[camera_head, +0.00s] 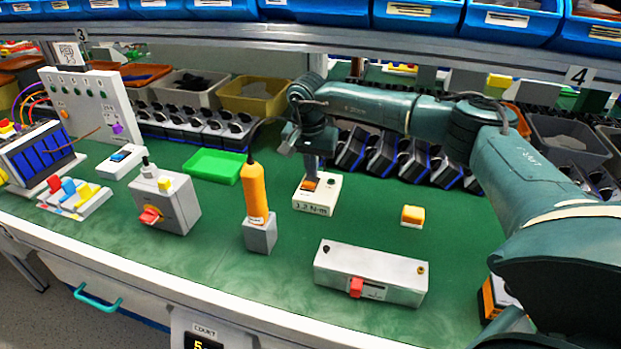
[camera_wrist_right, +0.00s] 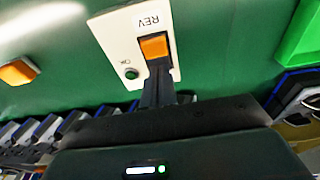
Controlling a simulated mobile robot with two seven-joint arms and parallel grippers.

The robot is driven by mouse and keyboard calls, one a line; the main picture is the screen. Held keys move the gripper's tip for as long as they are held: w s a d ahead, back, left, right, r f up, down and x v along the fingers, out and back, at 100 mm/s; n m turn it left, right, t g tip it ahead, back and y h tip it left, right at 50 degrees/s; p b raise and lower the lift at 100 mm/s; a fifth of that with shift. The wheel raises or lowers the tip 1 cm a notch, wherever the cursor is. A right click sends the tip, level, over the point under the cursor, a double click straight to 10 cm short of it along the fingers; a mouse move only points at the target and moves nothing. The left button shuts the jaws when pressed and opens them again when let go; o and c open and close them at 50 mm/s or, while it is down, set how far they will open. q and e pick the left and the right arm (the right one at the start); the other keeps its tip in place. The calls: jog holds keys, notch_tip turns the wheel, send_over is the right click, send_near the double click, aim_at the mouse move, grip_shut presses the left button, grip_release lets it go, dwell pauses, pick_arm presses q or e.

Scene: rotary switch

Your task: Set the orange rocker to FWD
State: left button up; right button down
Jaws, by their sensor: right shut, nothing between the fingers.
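The orange rocker (camera_head: 309,184) sits on a small white box (camera_head: 326,195) on the green bench top. In the right wrist view the rocker (camera_wrist_right: 154,47) lies beside a REV label (camera_wrist_right: 149,20), with a green button (camera_wrist_right: 131,73) on the same white box (camera_wrist_right: 119,46). No FWD label is readable; the side opposite REV is covered by my fingers. My right gripper (camera_head: 311,173) is shut and empty, pointing down at the rocker. In the wrist view its fingertips (camera_wrist_right: 158,66) are at the rocker's end away from REV; I cannot tell whether they touch. My left gripper is not in view.
An orange bottle-shaped tool (camera_head: 255,190) stands in a grey block left of the box. A green tray (camera_head: 214,166) lies behind it. A grey slider box (camera_head: 371,273) is in front, a yellow-orange block (camera_head: 412,216) to the right. Bare bench lies between them.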

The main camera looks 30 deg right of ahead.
notch_tip(320, 180, up, 6)
jog(key=p, duration=0.4)
jog(key=shift+r+p, duration=0.25)
jog(key=shift+p, duration=0.15)
